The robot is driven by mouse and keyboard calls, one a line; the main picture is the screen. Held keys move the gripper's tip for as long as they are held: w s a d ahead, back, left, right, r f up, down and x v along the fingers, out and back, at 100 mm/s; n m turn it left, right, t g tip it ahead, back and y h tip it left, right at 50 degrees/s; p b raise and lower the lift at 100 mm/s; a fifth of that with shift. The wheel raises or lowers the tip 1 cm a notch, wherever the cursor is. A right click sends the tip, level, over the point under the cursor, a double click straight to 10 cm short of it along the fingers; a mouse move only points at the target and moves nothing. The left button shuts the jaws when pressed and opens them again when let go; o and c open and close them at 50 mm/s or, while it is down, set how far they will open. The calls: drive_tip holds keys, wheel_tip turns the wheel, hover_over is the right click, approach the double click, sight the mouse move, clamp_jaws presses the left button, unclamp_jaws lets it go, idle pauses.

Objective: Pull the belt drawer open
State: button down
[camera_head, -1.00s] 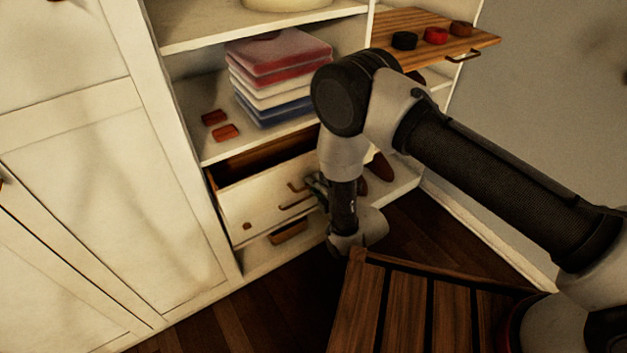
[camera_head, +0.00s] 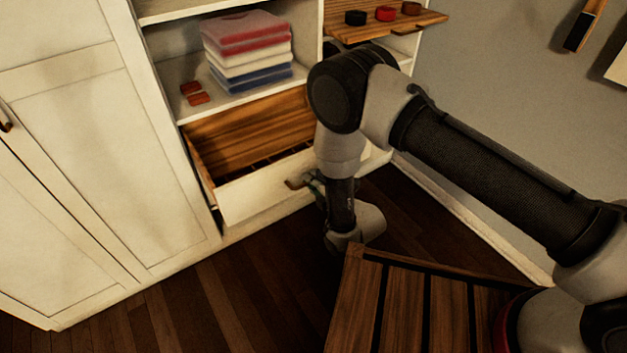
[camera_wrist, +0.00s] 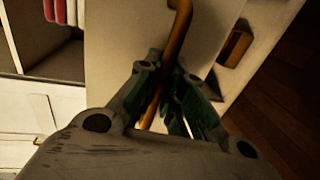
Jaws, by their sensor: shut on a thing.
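The belt drawer (camera_head: 262,193) is a white-fronted drawer with a wooden inside, low in the white wardrobe. It stands well out, and its wooden interior with thin dividers shows. Its front also shows in the wrist view (camera_wrist: 120,45). My gripper (camera_head: 312,186) is at the right part of the drawer front. In the wrist view my gripper (camera_wrist: 160,95) is shut around the brass bar handle (camera_wrist: 178,35), whose upper end sticks out past the fingers. My arm hides the right end of the drawer in the head view.
Folded clothes (camera_head: 247,50) and two small red items (camera_head: 195,94) lie on the shelf above. A wooden pull-out board (camera_head: 388,26) with several rolled belts juts out at the upper right. A slatted wooden surface (camera_head: 400,300) is in front. Dark floor (camera_head: 235,285) is clear before the drawer.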

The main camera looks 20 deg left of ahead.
drive_tip(key=c, duration=1.5)
unclamp_jaws()
drive_tip(key=shift+c, duration=0.2)
drive_tip(key=v, duration=0.7)
drive_tip(key=shift+s+d, duration=0.15)
